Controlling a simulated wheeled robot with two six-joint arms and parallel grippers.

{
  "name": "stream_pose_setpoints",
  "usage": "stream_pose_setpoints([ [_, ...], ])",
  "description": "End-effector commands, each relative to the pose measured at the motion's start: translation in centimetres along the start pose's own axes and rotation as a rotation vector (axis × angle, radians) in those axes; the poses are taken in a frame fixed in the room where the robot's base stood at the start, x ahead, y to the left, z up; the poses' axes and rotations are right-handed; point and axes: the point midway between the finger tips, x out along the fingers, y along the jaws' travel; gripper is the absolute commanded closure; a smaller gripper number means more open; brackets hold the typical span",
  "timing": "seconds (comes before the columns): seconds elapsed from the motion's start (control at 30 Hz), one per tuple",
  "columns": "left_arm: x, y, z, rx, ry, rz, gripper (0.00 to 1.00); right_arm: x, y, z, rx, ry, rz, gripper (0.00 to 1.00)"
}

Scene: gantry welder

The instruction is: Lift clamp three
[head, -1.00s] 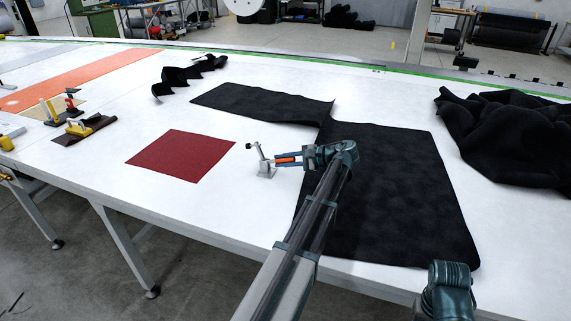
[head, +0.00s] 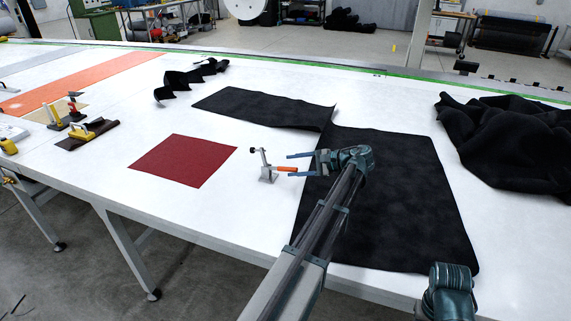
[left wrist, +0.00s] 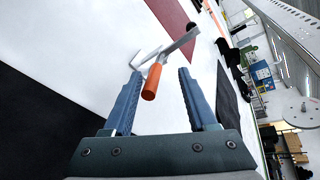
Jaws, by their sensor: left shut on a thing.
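A small metal toggle clamp (head: 268,177) stands on the white table, right of the red square. Its bar with a dark tip stands raised, and its orange handle (head: 286,169) points right toward my left gripper. No number is readable on it. In the left wrist view the orange handle (left wrist: 151,84) lies between the fingertips, with a visible gap on both sides. My left gripper (head: 290,163) has its blue fingers spread apart; it also shows in the left wrist view (left wrist: 158,82). My right gripper is out of view.
A red square (head: 183,160) lies left of the clamp. Black fabric (head: 385,190) lies flat under my left arm, and a crumpled black heap (head: 505,145) is at right. Yellow-handled clamps (head: 83,131) stand at far left.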

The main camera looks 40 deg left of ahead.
Motion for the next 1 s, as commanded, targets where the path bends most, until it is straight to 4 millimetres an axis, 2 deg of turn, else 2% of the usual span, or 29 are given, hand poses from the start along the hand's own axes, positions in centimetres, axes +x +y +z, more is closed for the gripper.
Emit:
stream_pose_setpoints([
  [0.03, -1.8, -0.5, -0.2, 0.002, 0.012, -0.006, 0.48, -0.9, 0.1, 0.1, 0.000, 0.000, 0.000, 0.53],
  [0.1, -3.4, -0.5, -0.3, 0.002, 0.013, -0.006, 0.48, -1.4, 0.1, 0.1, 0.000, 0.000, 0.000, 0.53],
  [0.2, -5.4, -0.4, -0.4, 0.002, 0.014, -0.005, 0.48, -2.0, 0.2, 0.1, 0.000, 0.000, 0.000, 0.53],
  [0.4, -8.2, -0.2, -0.3, 0.001, 0.009, -0.002, 0.48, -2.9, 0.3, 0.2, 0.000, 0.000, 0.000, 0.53],
  [0.6, -9.3, 0.0, -0.2, 0.000, 0.008, -0.002, 0.48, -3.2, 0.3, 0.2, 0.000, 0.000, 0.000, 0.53],
  [1.0, -9.3, 0.0, -0.2, 0.000, 0.007, -0.001, 0.48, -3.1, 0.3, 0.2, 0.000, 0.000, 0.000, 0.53],
])
